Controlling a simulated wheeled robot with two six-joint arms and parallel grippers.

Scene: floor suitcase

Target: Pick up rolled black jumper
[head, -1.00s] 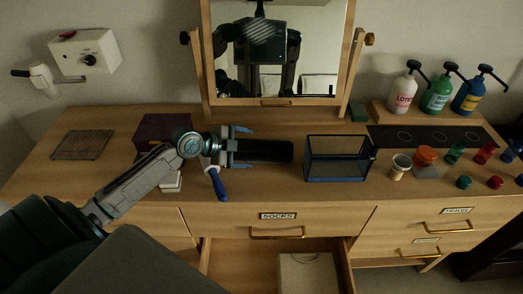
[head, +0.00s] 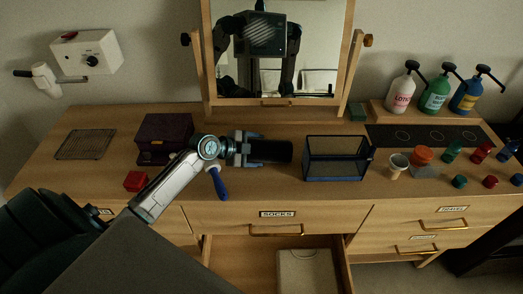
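The rolled black jumper (head: 277,152) lies on its side on the dresser top, left of the small glass tank. My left gripper (head: 262,151) reaches in from the left. Its two blue-grey fingers sit along the far and near sides of the roll's left part and look closed against it. The roll's left end is hidden in the gripper. I see no clear gap under the roll. My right gripper is not in view.
The dark-framed glass tank (head: 336,158) stands close to the right. A blue-handled tool (head: 217,183) lies by my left wrist. A purple box (head: 164,137) and a red box (head: 136,181) are at left. The mirror (head: 276,62) stands behind. The socks drawer (head: 253,262) is open below.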

